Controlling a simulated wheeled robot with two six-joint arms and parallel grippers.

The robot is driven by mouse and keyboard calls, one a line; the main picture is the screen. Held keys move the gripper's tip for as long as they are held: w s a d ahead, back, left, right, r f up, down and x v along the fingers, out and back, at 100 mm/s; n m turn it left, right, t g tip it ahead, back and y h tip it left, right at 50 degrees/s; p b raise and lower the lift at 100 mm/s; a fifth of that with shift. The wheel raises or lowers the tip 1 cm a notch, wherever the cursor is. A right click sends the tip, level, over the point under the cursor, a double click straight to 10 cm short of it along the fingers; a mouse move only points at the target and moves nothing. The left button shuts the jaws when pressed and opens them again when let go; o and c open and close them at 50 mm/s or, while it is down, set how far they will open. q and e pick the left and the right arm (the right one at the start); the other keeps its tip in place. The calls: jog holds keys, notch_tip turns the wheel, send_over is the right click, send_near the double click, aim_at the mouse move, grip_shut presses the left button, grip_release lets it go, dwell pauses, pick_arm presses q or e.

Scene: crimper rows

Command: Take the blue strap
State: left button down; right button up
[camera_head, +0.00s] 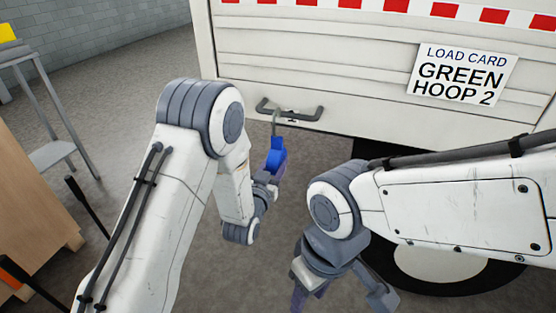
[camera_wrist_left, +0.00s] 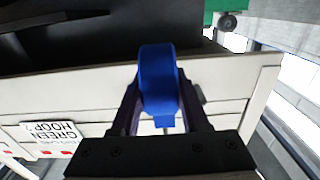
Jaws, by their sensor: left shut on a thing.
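The blue strap (camera_head: 277,155) is in front of the white truck side, just below a dark grey handle (camera_head: 290,113). A thin grey piece rises from the strap's top toward the handle; I cannot tell whether it is hooked on. My left gripper (camera_head: 271,174) is shut on the strap. In the left wrist view the strap (camera_wrist_left: 158,80) is a blue band between the two dark fingers (camera_wrist_left: 158,108). My right gripper (camera_head: 338,290) is low in the middle of the head view, its fingers apart and nothing seen between them.
A load card (camera_head: 463,75) on the truck side reads "GREEN HOOP 2". A wheel (camera_head: 440,265) is below the truck at right. A wooden box (camera_head: 35,185) and a grey step ladder (camera_head: 50,155) stand at left. A green object (camera_wrist_left: 218,8) shows in the left wrist view.

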aim_at(271, 170)
pick_arm(q)
jog(key=shift+b+v, duration=0.5)
jog(key=shift+v, duration=1.75)
